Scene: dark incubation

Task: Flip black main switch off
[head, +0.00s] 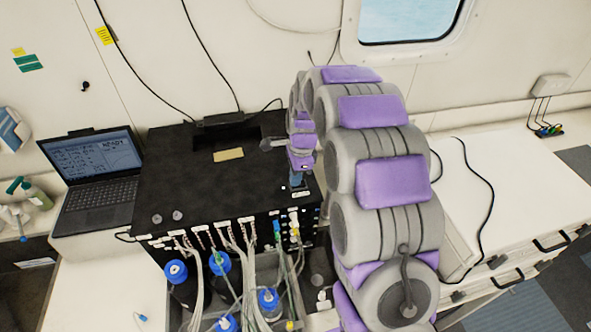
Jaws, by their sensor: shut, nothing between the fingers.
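A large black instrument box (165,185) stands on the bench at centre left. Its front panel faces the bench's near edge and carries several small connectors and tubes. I cannot make out the black main switch in the head view; small dark details on the panel's right part are too small to tell apart. My arm, grey with purple pads, reaches over the right side of the box. My gripper (296,186) is small in view at the box's front right top edge, pointing down. It is shut and holds nothing. I cannot tell whether it touches the box.
An open laptop (98,180) stands left of the box. Several blue-capped bottles (269,300) with tubes stand in front of the panel. A white counter (515,185) at right is mostly clear, with a black cable (487,195) on it. A window (410,18) is in the back wall.

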